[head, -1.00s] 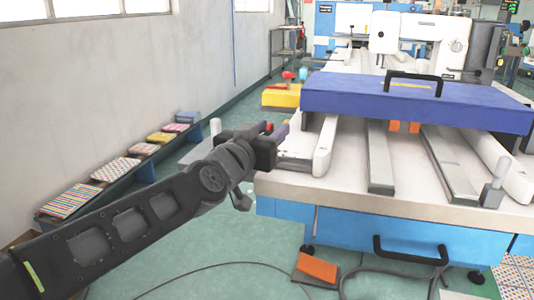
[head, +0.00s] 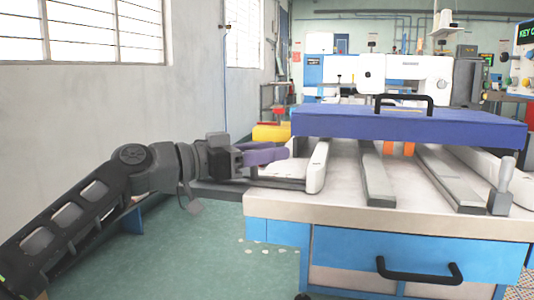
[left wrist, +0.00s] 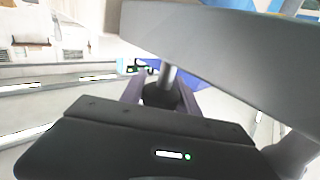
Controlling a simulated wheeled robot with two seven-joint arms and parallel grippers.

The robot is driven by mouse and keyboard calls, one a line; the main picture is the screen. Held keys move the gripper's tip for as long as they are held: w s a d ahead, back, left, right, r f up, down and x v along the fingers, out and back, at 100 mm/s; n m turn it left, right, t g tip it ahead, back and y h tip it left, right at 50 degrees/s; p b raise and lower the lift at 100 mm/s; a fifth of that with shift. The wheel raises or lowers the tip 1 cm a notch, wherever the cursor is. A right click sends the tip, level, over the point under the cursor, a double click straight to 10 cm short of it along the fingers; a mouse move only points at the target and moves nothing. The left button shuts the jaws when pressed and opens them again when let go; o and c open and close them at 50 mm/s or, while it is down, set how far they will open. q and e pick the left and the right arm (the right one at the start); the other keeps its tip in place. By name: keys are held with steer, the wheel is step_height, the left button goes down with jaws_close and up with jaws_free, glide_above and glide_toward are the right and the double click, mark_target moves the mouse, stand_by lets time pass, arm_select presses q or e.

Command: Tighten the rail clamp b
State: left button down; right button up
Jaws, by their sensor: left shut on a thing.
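My left gripper (head: 285,152) is at the left front of the machine table, beside the white left rail (head: 318,165). Its purple fingers point right. In the left wrist view, the gripper (left wrist: 160,92) is shut on a clamp handle, seen as a grey post (left wrist: 168,76) with a dark lower part between the fingers. In the head view the gripper hides this clamp. Another grey clamp with an upright lever (head: 503,175) stands at the right front of the table. No label shows which is clamp b. My right gripper is not in view.
A blue-purple board with a black handle (head: 404,102) lies across the rails. Grey rails (head: 376,178) run towards the white sewing machine (head: 395,67). A yellow block (head: 271,132) is behind the gripper. A large grey shape (left wrist: 230,45) fills the upper wrist view. The floor at left is clear.

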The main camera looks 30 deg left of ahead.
arm_select(q)
steer(key=shift+a+r, duration=0.1)
steer(key=shift+r, duration=0.05)
steer(key=c, duration=0.9)
jaws_free()
steer(key=p+v, duration=0.2)
steer(key=v, duration=0.5)
steer(key=shift+s, duration=0.1)
steer(key=shift+s+a, duration=0.1)
steer(key=shift+s, duration=0.1)
